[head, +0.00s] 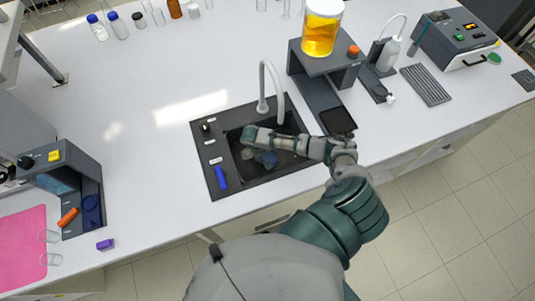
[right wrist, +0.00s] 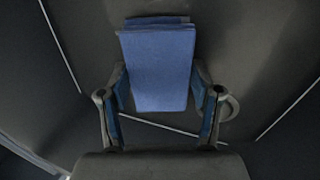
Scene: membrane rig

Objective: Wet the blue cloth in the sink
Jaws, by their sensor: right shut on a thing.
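The black sink (head: 240,167) is set into the white bench, with a pale curved tap (head: 263,85) at its back edge. My right arm reaches into the basin, and its gripper (head: 262,150) is low inside it. The blue cloth (right wrist: 158,68) shows large in the right wrist view, folded flat between the two fingers of my right gripper (right wrist: 160,103), which is shut on it. I cannot tell whether water runs. My left gripper is not in view.
A blue-handled tool (head: 220,177) lies on the sink's left panel. A dark stand (head: 322,66) with a jar of yellow liquid (head: 321,28) is right of the tap.

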